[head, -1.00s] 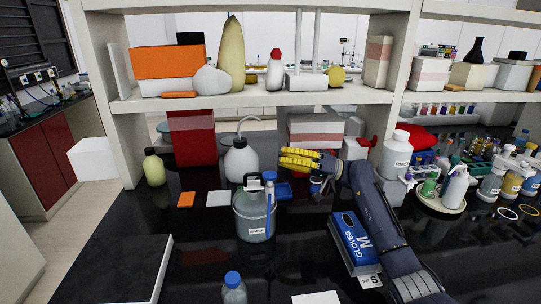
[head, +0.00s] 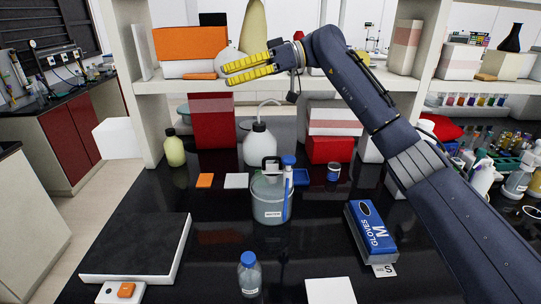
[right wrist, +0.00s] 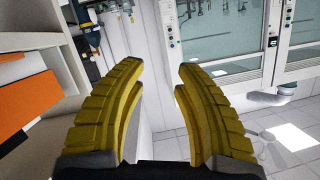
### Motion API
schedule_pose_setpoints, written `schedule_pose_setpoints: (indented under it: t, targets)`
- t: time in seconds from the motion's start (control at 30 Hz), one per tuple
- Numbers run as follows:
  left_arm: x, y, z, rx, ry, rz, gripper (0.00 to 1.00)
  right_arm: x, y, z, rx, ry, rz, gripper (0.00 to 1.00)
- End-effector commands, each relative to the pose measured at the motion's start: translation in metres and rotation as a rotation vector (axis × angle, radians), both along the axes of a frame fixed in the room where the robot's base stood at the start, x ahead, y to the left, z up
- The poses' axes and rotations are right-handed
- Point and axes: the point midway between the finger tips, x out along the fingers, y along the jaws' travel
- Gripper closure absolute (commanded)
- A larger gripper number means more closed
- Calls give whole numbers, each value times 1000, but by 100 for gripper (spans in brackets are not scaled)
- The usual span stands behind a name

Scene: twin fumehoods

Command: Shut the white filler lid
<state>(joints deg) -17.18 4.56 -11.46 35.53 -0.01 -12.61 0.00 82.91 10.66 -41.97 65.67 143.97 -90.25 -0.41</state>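A translucent water container (head: 271,200) stands on the black bench in the head view. My right gripper (head: 225,74) has yellow fingers and is up at shelf height, well above and behind the container, touching nothing. In the right wrist view its two fingers (right wrist: 160,68) are apart with nothing between them. The container is not in the right wrist view. My left gripper is not in view.
A white wash bottle (head: 258,147) stands behind the container. A blue glove box (head: 371,232) lies to its right and a clear blue-capped bottle (head: 249,274) in front. A shelf (head: 290,85) with boxes runs behind my right gripper.

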Motion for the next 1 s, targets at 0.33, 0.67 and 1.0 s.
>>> schedule_pose_setpoints:
  t: [0.33,0.67,1.0]
  targets:
    - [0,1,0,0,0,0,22,-12,29,-16,-618,-281,67,68]
    - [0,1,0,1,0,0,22,28,-64,-66,-1182,-359,78,68]
    - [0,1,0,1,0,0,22,33,-91,-76,-1279,-376,118,68]
